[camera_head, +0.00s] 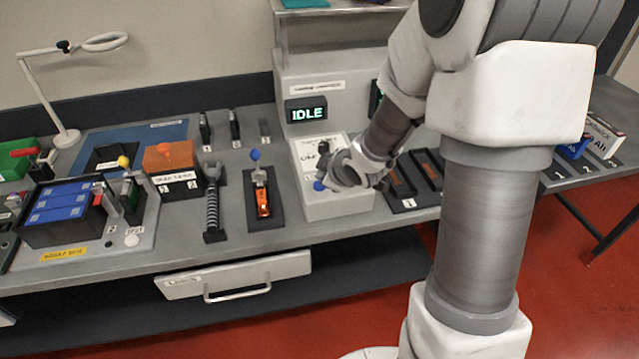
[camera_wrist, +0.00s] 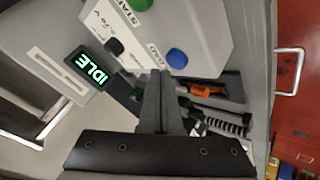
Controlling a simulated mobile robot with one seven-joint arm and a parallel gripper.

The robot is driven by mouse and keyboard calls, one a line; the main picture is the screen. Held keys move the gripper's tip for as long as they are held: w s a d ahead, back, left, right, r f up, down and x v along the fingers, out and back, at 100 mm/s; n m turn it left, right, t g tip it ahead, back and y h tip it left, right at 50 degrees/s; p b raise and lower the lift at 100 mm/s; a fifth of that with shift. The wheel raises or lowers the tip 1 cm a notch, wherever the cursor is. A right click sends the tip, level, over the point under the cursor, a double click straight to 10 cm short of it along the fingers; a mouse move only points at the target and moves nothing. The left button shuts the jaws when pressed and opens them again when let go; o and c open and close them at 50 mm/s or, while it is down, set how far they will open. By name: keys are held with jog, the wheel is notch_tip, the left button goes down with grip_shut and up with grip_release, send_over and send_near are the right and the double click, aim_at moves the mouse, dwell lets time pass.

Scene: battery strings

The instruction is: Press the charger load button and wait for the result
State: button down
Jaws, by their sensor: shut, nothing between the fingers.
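The charger (camera_head: 330,80) stands at the back of the bench, and its green display (camera_head: 306,112) reads IDLE. The display also shows in the wrist view (camera_wrist: 88,70). The charger's white control box (camera_head: 340,207) sits in front of it. In the wrist view, a blue button (camera_wrist: 177,58) is beside a partly hidden label ending in "OAD". A black knob (camera_wrist: 115,46) and a green button (camera_wrist: 140,4) are on the same panel. My gripper (camera_wrist: 161,73) is shut and empty. Its tips appear just beside the blue button; I cannot tell whether they touch the panel.
An orange tool on a dark holder (camera_head: 262,200) and a ribbed grey tool (camera_head: 212,200) lie left of the control box. Dark trays (camera_head: 402,185) are at its right. A tray with blue cells (camera_head: 60,203) stands at the far left. A drawer (camera_head: 235,275) hangs under the bench.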

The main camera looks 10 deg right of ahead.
jog(key=shift+f+b, duration=0.45)
jog(key=shift+f+b, duration=0.5)
jog(key=shift+b, duration=0.05)
dwell(0.6)
dwell(0.3)
jog(key=shift+r+p, duration=0.9)
jog(key=shift+r, duration=0.05)
jog(key=shift+r, duration=0.1)
jog(key=shift+r+p, duration=2.25)
jog(key=shift+r, duration=0.15)
